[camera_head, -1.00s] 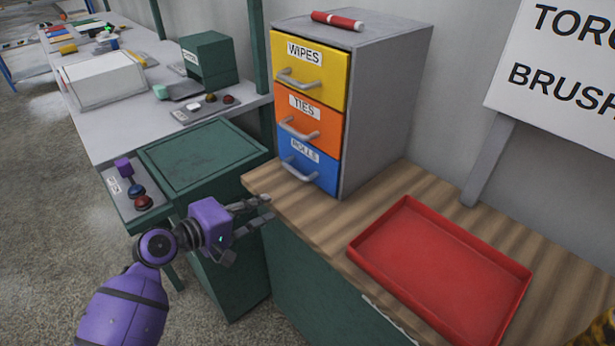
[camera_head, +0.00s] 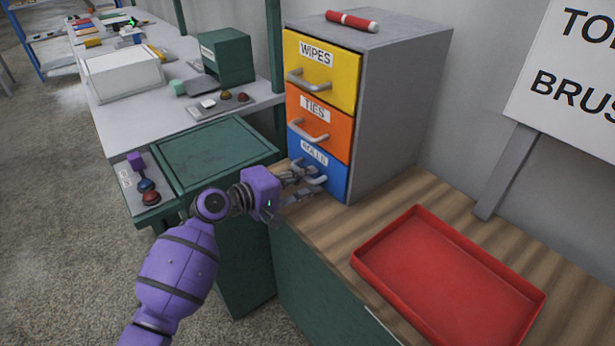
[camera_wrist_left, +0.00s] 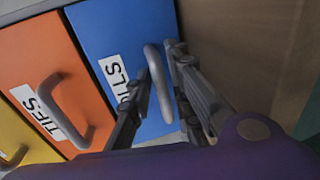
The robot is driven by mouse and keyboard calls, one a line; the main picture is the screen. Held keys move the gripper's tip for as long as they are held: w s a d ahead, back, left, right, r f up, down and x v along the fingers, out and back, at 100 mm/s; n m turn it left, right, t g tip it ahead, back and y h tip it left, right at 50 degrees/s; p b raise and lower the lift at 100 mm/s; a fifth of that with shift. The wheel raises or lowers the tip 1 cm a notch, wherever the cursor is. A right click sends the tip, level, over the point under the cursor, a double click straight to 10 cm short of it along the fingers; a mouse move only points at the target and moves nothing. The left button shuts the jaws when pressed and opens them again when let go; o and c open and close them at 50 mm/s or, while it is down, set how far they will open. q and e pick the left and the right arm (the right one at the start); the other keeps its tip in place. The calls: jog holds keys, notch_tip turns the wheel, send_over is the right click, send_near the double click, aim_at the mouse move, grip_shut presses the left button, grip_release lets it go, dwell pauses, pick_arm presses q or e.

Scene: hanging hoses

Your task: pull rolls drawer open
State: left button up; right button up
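The blue rolls drawer (camera_head: 333,178) is the lowest of three in the grey cabinet (camera_head: 395,110). It sits flush and shut. Its label is partly hidden by its grey handle (camera_wrist_left: 158,85) and my gripper. My left gripper (camera_head: 308,182) is at this handle, its arm coming from the lower left. In the wrist view the left gripper's fingers (camera_wrist_left: 160,88) stand on either side of the handle, spread apart, with the bar between them. I cannot tell whether a finger touches it. My right gripper is not in view.
The orange ties drawer (camera_head: 320,125) and yellow wipes drawer (camera_head: 321,70) above are shut. A red tray (camera_head: 450,268) lies on the wooden counter (camera_head: 330,228) at right. A red marker (camera_head: 352,21) lies on the cabinet. A green bin (camera_head: 215,155) stands at left.

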pick_arm(q)
jog(key=shift+w+d, duration=0.15)
jog(key=shift+d, duration=0.15)
grip_shut()
jog(key=shift+a, duration=0.15)
